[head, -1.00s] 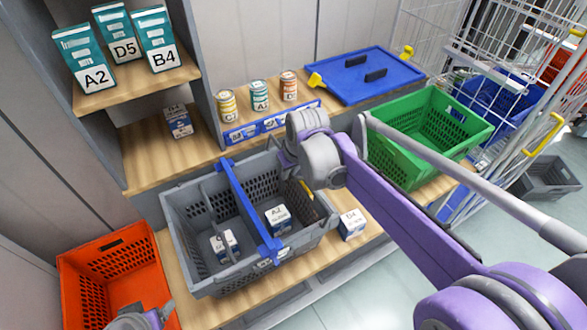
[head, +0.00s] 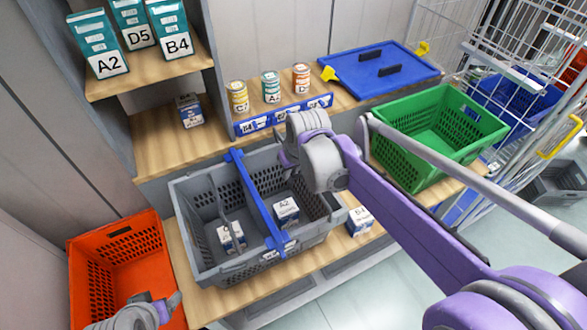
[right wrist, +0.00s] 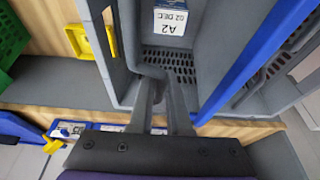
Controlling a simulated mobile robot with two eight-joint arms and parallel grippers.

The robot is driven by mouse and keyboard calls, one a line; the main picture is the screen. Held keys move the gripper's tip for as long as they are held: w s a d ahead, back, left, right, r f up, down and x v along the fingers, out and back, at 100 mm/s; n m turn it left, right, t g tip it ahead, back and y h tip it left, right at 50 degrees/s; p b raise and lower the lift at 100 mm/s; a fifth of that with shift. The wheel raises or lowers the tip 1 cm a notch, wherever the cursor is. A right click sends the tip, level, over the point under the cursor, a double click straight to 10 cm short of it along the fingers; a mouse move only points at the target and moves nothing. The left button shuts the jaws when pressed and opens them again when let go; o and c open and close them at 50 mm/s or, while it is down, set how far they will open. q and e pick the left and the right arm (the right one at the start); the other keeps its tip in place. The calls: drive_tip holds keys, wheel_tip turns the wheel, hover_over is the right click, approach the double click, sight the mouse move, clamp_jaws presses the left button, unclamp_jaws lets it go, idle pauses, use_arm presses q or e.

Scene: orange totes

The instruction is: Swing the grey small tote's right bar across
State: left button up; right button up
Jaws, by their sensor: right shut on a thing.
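The grey small tote (head: 200,262) stands on the wooden shelf in the head view, with a blue divider (head: 255,200) across its middle. An A2 box (head: 286,208) and another small box (head: 231,236) lie inside. My right gripper (right wrist: 166,100) is at the tote's far right corner. In the right wrist view its fingers are shut on a grey piece at the rim, apparently the tote's right bar (right wrist: 148,72). My arm hides this spot in the head view. My left gripper (head: 158,302) is at the bottom left, near the orange tote; its opening is unclear.
A green tote (head: 415,160) stands right of the grey tote and an orange tote (head: 122,250) to its left. A small box (head: 359,221) sits just outside the grey tote's right side. Cans (head: 270,87) and a blue lid (head: 350,88) are behind. A wire cart is at the right.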

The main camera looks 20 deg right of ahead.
use_arm(q)
drive_tip(key=shift+s+f, duration=0.15)
drive_tip(key=shift+f, duration=0.15)
use_arm(e)
drive_tip(key=shift+a+f, duration=0.35)
use_arm(q)
drive_tip(key=shift+s+f+b, duration=0.25)
drive_tip(key=shift+f+b, duration=0.3)
drive_tip(key=shift+f, duration=0.1)
use_arm(e)
drive_tip(key=shift+s+a+f, duration=0.1)
drive_tip(key=shift+a+f, duration=0.45)
drive_tip(key=shift+f, duration=0.25)
drive_tip(key=o, duration=1.1)
drive_tip(key=shift+o, duration=0.2)
